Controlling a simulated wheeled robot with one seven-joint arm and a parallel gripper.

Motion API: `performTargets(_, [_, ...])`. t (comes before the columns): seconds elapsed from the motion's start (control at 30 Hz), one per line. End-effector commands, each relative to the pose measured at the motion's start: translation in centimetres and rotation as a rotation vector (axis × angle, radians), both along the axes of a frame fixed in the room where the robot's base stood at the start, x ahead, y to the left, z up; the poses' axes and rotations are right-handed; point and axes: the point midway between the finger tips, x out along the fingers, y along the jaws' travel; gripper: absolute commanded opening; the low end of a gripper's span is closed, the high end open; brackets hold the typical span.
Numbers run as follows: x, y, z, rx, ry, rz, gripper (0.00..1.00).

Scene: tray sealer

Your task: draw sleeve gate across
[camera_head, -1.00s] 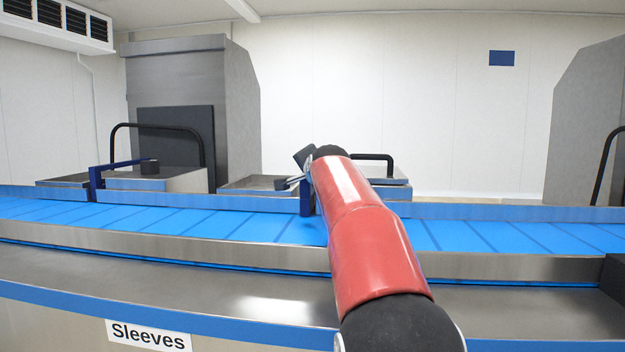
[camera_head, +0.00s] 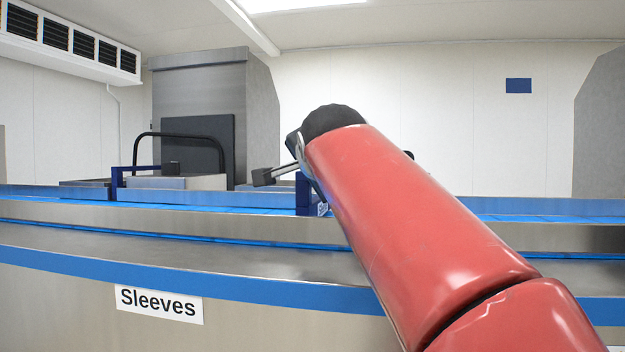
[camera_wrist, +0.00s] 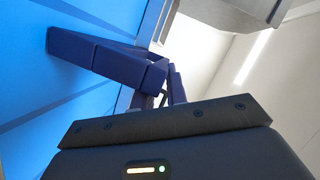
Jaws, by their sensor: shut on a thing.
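The sleeve gate looks like a dark blue bracket (camera_head: 308,196) standing at the conveyor beyond my red arm. The wrist view shows it close up as a dark blue angled frame (camera_wrist: 112,60) just ahead of my gripper's body, over the blue belt. A "Sleeves" label (camera_head: 158,304) is on the front panel below.
The blue belt (camera_head: 240,209) runs sideways behind a steel rail. A grey machine housing (camera_head: 200,95) with a black hoop rises behind. Space above the belt's right side looks open.

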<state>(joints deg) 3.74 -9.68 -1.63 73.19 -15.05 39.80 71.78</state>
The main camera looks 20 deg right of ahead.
Motion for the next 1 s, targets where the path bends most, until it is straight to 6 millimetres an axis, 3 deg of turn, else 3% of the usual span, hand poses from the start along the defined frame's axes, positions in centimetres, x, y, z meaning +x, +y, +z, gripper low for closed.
performTargets(0.3, [0.0,0.1,-0.2,0.002,0.006,0.001,0.00])
performTargets(0.33, [0.0,0.1,-0.2,0.002,0.006,0.001,0.18])
performTargets(0.47, [0.0,0.1,-0.2,0.001,0.005,0.000,0.35])
performTargets(0.77, [-0.1,0.1,0.0,0.000,0.001,0.000,0.36])
performTargets(1.0, [-3.1,0.9,0.7,0.001,-0.001,0.001,0.36])
